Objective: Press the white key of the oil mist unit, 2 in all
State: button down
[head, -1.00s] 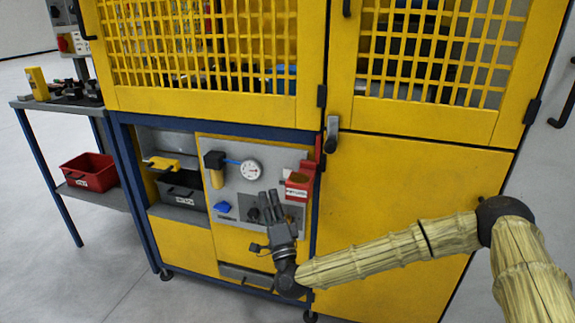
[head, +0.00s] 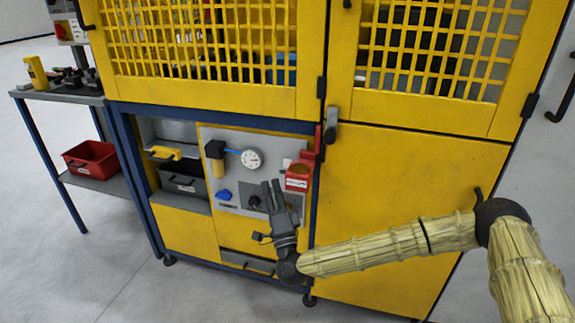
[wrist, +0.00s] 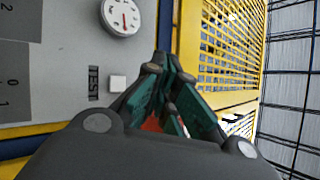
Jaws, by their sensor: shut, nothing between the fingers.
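The grey panel of the oil mist unit (head: 237,196) sits in the open bay under the yellow guard. It carries a round dial gauge (head: 252,159), which also shows at the top of the wrist view (wrist: 122,17). The white key (wrist: 117,84) is a small square beside the label TEST in the wrist view; it also shows small in the head view (head: 287,162). My gripper (head: 271,184) is shut and empty in front of the panel, below the gauge. In the wrist view its fingertips (wrist: 160,62) are to the right of the key. Their gap from the panel cannot be told.
A red box (head: 299,174) sticks out at the panel's right edge, close to my fingers. A yellow-bodied fitting (head: 217,166) and a blue knob (head: 223,195) are on the left. A dark bin (head: 183,183) stands in the left bay. A side table holds a red bin (head: 91,161).

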aim_at(288, 164)
jog(key=shift+w+d+b, duration=0.25)
jog(key=shift+w+d, duration=0.2)
jog(key=shift+w, duration=0.85)
jog(key=shift+w+d+b, duration=0.2)
jog(key=shift+w+d, duration=0.2)
jog(key=shift+w, duration=0.85)
jog(key=shift+w+d+b, duration=0.25)
jog(key=shift+w+d, duration=0.2)
jog(key=shift+w, duration=0.85)
jog(key=shift+w, duration=0.1)
jog(key=shift+w+d+b, duration=0.1)
jog(key=shift+w+b, duration=0.2)
jog(key=shift+b, duration=0.1)
jog(key=shift+w+d, duration=0.15)
jog(key=shift+w, duration=0.2)
jog(key=shift+s, duration=0.15)
jog(key=shift+s+a, duration=0.25)
jog(key=shift+s, duration=0.35)
